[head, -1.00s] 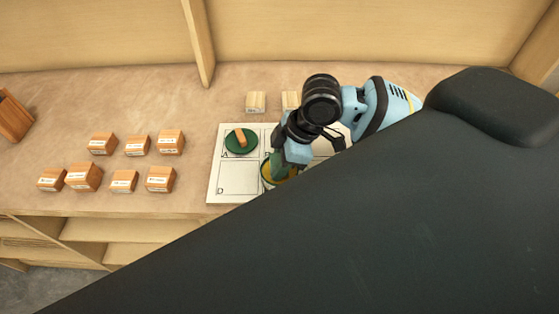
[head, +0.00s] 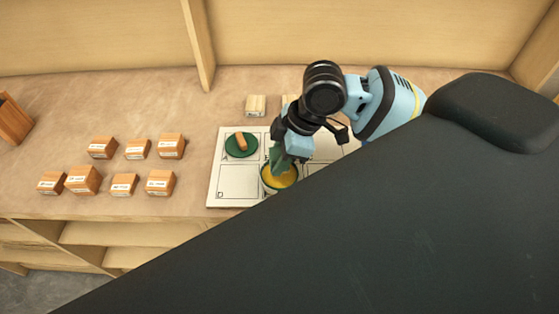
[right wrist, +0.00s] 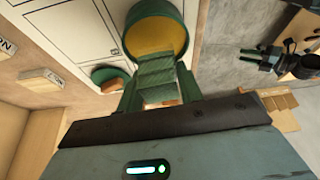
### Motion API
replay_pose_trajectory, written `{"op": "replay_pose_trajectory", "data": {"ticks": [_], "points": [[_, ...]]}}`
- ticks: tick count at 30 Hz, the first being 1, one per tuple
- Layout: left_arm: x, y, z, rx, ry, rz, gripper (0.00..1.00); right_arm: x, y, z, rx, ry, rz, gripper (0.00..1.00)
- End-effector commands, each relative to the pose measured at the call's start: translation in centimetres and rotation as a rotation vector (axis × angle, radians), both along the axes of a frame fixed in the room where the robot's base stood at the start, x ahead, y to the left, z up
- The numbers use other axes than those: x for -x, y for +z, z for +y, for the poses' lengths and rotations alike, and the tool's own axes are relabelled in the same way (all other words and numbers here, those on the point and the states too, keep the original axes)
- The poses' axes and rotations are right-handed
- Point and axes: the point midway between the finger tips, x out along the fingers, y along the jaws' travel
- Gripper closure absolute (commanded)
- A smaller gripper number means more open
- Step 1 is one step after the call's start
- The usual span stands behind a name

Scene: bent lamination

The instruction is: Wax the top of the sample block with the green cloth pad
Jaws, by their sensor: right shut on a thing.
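The tin also shows in the right wrist view (right wrist: 157,36), just beyond the pad. I cannot tell whether the pad touches the wax. A small wooden block (head: 241,142) lies on a green disc (head: 241,151) on the white board, left of the gripper.
The white marked board (head: 236,181) lies under the tin and disc. Several labelled wooden blocks (head: 123,183) stand to the left, and a pale block (head: 255,105) stands behind. My dark arm covers the lower right. The table between blocks and board is clear.

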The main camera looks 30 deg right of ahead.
Motion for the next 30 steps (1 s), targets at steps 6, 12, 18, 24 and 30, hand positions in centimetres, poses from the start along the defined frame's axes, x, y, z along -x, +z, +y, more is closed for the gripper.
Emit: {"op": "replay_pose_trajectory", "data": {"ticks": [6, 12, 18, 24, 30], "points": [[0.0, 0.0, 0.0, 0.0, 0.0, 0.0, 0.63, 0.0, 1.6, 0.0, 0.0, -0.001, -0.002, 0.82], [0.0, 0.0, 0.0, 0.0, 0.0, 0.0, 0.63, 0.0, 3.0, 0.0, -0.001, 0.0, -0.003, 0.82], [0.0, 0.0, 0.0, 0.0, 0.0, 0.0, 0.63, 0.0, 3.6, 0.0, 0.0, 0.0, -0.001, 0.82], [0.0, 0.0, 0.0, 0.0, 0.0, 0.0, 0.63, 0.0, 3.6, 0.0, 0.0, 0.0, 0.0, 0.82], [0.0, 0.0, 0.0, 0.0, 0.0, -0.001, 0.63, 0.0, 3.6, 0.0, 0.0, 0.0, -0.001, 0.82]]}}
